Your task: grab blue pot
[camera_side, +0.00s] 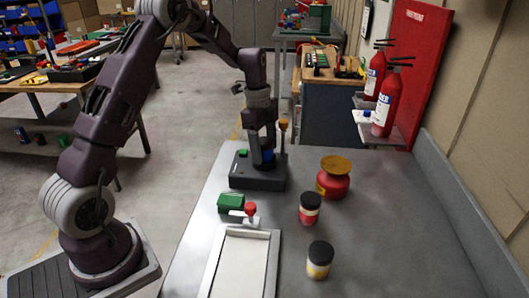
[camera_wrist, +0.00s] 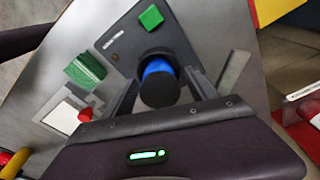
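The blue pot (camera_wrist: 158,67) has a blue body and a black lid. In the wrist view it stands between my two fingers, on or just above the dark box. In the side view only a bit of the blue pot (camera_side: 267,156) shows, low between the fingers. My gripper (camera_side: 262,150) points down over the dark box, with a finger on each side of the pot. In the wrist view the fingertips of my gripper (camera_wrist: 161,78) come close to the pot's sides. I cannot tell whether they touch it.
A green block (camera_side: 230,203), a red-knobbed piece (camera_side: 250,210) and a white-framed tray (camera_side: 241,262) lie nearer. A red pot (camera_side: 333,182), a red jar (camera_side: 309,209) and a yellow jar (camera_side: 319,261) stand right.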

